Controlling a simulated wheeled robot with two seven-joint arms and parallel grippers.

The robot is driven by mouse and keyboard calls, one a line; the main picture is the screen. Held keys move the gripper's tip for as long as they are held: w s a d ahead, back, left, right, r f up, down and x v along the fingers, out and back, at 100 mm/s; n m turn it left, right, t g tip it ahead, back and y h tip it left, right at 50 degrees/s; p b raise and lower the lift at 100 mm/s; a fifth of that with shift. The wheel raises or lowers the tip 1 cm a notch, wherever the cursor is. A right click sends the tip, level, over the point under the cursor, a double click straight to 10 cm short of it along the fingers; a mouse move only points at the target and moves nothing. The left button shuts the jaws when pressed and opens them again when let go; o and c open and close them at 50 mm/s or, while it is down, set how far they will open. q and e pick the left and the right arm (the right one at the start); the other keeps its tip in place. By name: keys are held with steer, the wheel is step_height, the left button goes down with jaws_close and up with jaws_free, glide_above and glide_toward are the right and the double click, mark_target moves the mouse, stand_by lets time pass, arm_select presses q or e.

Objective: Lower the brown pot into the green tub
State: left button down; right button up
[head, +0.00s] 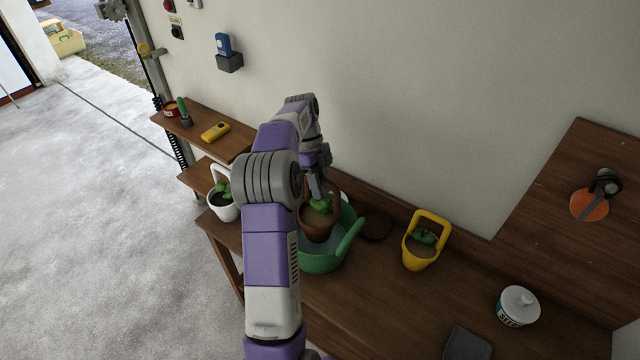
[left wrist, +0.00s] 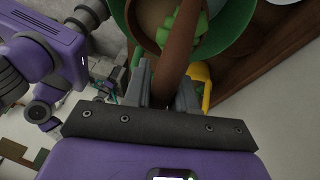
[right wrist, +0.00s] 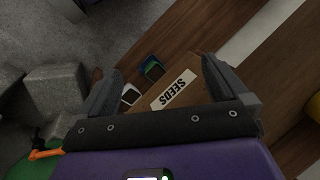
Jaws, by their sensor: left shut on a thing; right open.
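The brown pot (head: 317,233), with soil, a small green plant and a tall brown handle, is at the mouth of the green tub (head: 322,263) on the wooden bench. My left gripper (head: 317,190) is above the pot and shut on its handle. The left wrist view shows the handle (left wrist: 174,72) between the fingers (left wrist: 166,88), with the green tub (left wrist: 246,22) behind. I cannot tell whether the pot touches the tub's floor. My right gripper (right wrist: 162,82) is open and empty, over a box labelled SEEDS (right wrist: 180,92); the head view does not show it.
A white pot (head: 222,207) with a plant stands left of the tub. A yellow pot (head: 421,253) stands to its right, with a brown round dish (head: 375,226) between. A lidded white tin (head: 517,306) is further right. The wall rises close behind the bench (head: 385,310).

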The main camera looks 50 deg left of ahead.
mark_target(320, 210)
arm_select(q)
steer(key=shift+f+b, duration=1.65)
steer(key=shift+f, duration=1.15)
steer(key=shift+f+b, duration=1.5)
steer(key=shift+f, duration=0.95)
steer(key=c, duration=0.8)
jaws_free()
steer(key=shift+c, duration=0.2)
steer(key=shift+p+v, duration=0.9)
steer(key=shift+v, duration=2.9)
